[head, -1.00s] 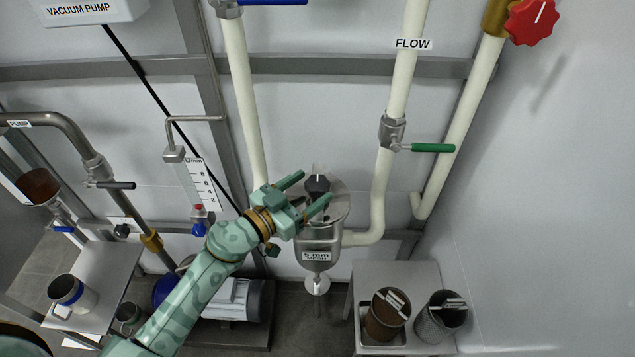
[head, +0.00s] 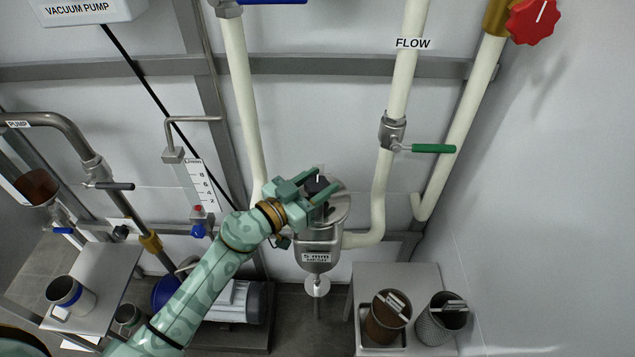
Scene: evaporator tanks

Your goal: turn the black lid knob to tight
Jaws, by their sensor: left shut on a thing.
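The black lid knob (head: 316,185) sits on top of the round metal lid (head: 341,204) of the strainer pot (head: 318,243), which is labelled 5 mm. A pale line on the knob points away from me, toward the wall. My left gripper (head: 322,183) reaches in from the left with one green finger on each side of the knob, shut on it. The fingers and gripper body hide part of the knob and the lid's left side. My right gripper is not in view.
A pale pipe (head: 248,110) rises just behind my left gripper. A green-handled valve (head: 393,133) stands on the FLOW pipe to the right.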

